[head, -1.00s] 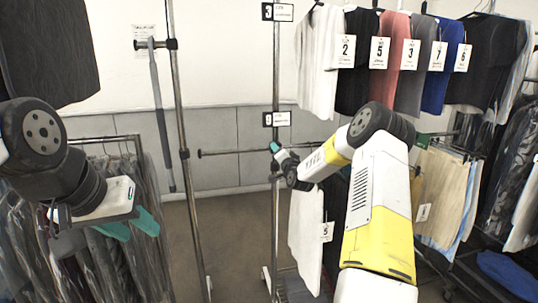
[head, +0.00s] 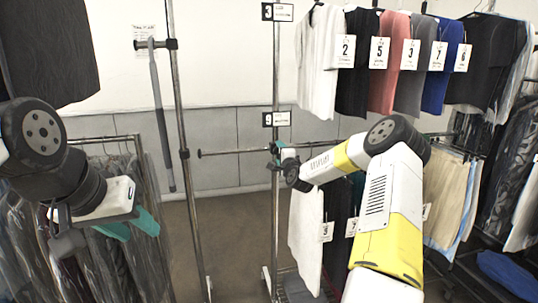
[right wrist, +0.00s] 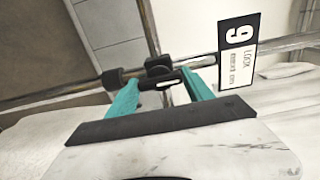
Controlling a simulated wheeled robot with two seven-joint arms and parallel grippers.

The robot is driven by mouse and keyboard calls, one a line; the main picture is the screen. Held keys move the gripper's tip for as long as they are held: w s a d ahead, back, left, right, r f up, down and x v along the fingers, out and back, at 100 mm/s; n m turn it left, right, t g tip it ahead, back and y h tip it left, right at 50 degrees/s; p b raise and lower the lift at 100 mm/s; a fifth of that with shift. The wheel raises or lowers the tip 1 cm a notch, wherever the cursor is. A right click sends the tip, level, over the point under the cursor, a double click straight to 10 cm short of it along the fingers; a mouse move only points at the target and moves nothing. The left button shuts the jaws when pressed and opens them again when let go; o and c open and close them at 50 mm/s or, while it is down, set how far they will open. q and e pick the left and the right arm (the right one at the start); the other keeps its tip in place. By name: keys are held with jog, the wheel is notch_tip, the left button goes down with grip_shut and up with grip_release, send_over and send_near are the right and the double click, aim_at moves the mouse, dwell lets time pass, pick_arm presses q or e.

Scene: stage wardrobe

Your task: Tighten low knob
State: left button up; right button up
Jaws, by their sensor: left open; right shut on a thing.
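The low knob is a small black part with a white mark. In the right wrist view the low knob (right wrist: 166,84) sits between the teal fingertips of my right gripper (right wrist: 164,86), below a black clamp on the metal rail. In the head view my right gripper (head: 276,153) is at the right upright pole, just under the tag "9". It is shut on the knob, which its fingers mostly hide there. My left gripper (head: 131,226) is open and empty at the lower left, in front of the covered garments.
The tag "9" (head: 276,119) hangs close above my right gripper. The lower rail (head: 235,152) runs left from the right pole. Shirts with number tags (head: 380,62) hang at upper right, and a white garment (head: 306,238) hangs below my right forearm. The floor between the poles is clear.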

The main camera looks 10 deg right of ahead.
jog(key=shift+f, duration=0.1)
dwell(0.4)
jog(key=o, duration=1.4)
jog(key=shift+c, duration=0.2)
jog(key=s, duration=0.7)
jog(key=shift+s+d, duration=0.15)
jog(key=shift+s, duration=0.25)
